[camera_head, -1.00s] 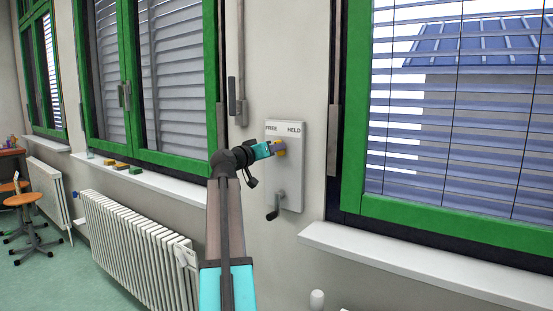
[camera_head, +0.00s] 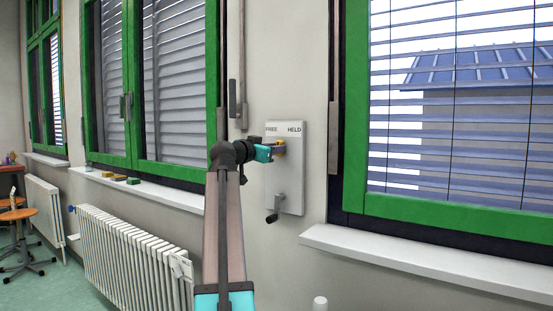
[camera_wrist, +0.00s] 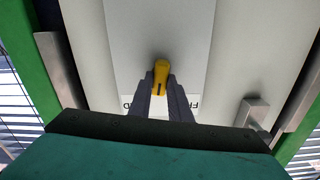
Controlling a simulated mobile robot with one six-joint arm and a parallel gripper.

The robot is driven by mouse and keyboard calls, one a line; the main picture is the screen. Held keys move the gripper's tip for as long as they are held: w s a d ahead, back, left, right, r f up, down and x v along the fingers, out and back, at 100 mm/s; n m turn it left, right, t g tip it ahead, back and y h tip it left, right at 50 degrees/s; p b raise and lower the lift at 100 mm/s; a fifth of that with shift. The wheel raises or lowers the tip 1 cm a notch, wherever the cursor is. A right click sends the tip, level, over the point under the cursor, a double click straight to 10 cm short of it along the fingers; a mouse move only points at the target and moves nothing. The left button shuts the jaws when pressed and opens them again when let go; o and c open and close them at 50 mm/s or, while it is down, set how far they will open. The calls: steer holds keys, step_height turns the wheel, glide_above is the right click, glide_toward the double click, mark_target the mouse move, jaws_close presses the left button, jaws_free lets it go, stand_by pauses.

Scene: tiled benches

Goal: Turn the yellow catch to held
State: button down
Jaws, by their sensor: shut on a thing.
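The yellow catch (camera_head: 280,149) sits on a pale wall plate (camera_head: 291,185) marked FREE at left and HELD at right. In the wrist view the yellow catch (camera_wrist: 161,78) stands between the two dark fingers. My gripper (camera_head: 274,151) reaches the plate from the left and is shut on the catch. It also shows in the wrist view (camera_wrist: 163,92). The fingers hide part of the catch and of the labels, so I cannot tell its exact setting.
A crank handle (camera_head: 273,214) juts from the plate's lower part. Green window frames stand either side, with a white sill (camera_head: 400,255) at right. A radiator (camera_head: 130,255) is at lower left. Small blocks (camera_head: 120,179) lie on the left sill.

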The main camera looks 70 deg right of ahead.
steer(key=m+b, duration=0.6)
steer(key=b, duration=0.1)
steer(key=shift+s+a+f, duration=0.1)
steer(key=shift+s+f, duration=0.1)
stand_by(0.5)
steer(key=c, duration=1.6)
jaws_free()
steer(key=shift+s+a+r, duration=0.1)
steer(key=shift+a+r, duration=0.05)
steer(key=shift+r, duration=0.05)
steer(key=shift+c, duration=0.2)
